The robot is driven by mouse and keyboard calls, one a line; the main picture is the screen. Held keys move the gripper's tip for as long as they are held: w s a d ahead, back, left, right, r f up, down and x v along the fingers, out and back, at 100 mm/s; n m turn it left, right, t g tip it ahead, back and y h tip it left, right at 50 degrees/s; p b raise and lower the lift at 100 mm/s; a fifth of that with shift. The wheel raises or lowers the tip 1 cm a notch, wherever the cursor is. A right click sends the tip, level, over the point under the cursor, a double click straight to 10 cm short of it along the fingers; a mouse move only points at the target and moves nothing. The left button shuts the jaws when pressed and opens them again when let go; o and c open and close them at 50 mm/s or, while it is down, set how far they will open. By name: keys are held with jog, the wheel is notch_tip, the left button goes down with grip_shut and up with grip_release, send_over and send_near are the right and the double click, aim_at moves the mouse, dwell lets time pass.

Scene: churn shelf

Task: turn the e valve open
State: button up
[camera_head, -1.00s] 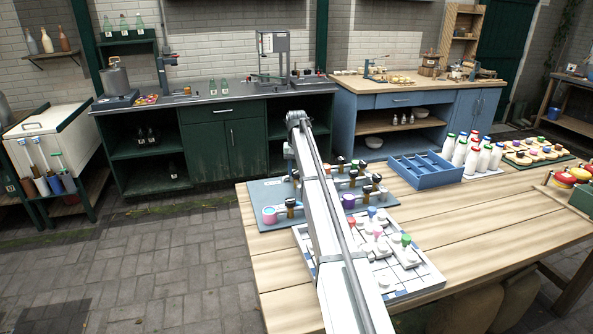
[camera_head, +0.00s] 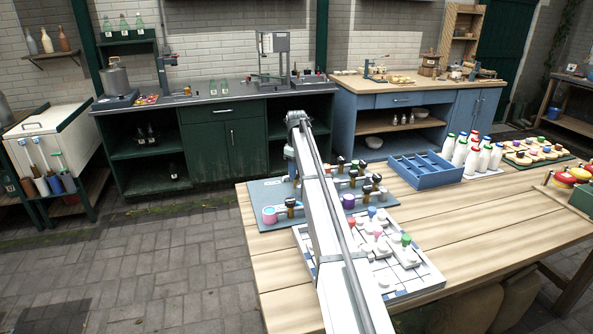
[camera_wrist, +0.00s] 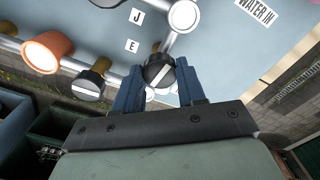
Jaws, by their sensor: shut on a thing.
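In the wrist view a blue-grey valve board carries white pipes and black knobs with a light stripe. My gripper (camera_wrist: 162,85) has its two blue fingers closed on either side of one black knob (camera_wrist: 158,68), just below and right of the label E (camera_wrist: 132,46). Another black knob (camera_wrist: 90,85) sits to its left on a pipe. The J label (camera_wrist: 137,16) is above the E.
An orange round cap (camera_wrist: 46,52) is at the left of the wrist view. A WATER IN label (camera_wrist: 255,12) is at upper right. In the head view a white tiled board (camera_head: 425,278) with colored pieces and a blue crate (camera_head: 425,170) share the wooden table (camera_head: 480,230).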

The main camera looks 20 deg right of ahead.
jog(key=shift+n, duration=0.8)
jog(key=o, duration=1.1)
jog(key=shift+c, duration=0.2)
notch_tip(320, 180, up, 14)
jog(key=shift+f, duration=0.1)
